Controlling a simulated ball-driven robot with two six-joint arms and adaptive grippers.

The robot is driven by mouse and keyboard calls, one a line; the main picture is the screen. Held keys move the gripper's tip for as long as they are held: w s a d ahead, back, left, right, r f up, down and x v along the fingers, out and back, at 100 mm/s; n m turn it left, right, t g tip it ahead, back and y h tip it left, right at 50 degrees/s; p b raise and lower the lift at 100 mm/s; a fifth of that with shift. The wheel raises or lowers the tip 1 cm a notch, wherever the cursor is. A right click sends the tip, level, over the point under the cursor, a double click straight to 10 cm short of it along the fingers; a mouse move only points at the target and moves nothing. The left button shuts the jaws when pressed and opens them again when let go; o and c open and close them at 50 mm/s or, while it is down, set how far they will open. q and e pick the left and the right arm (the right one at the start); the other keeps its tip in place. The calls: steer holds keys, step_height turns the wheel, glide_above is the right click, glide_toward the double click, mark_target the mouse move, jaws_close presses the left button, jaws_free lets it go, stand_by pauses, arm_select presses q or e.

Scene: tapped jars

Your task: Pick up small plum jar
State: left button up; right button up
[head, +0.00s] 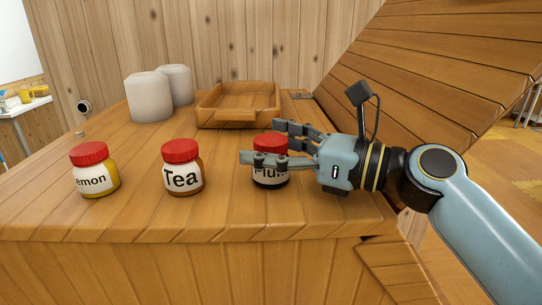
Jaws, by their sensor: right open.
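The small plum jar (270,179) stands upright on the wooden table (180,221) at the right of a row of jars. It has a red lid, dark contents and a white label that reads partly as "Plum". My right gripper (262,143) comes in from the right, open, with one finger in front of the jar and the other behind it. The near finger hides part of the lid and label. Whether the fingers touch the jar I cannot tell. My left gripper is not in view.
A Tea jar (182,168) and a Lemon jar (94,170), both red-lidded, stand to the left. A wooden tray (236,116) lies behind the plum jar. Two white canisters (150,97) stand at the back left. The table's front centre is clear.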

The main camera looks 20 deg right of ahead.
steer(key=shift+c, duration=0.2)
steer(key=c, duration=1.5)
steer(key=shift+c, duration=0.2)
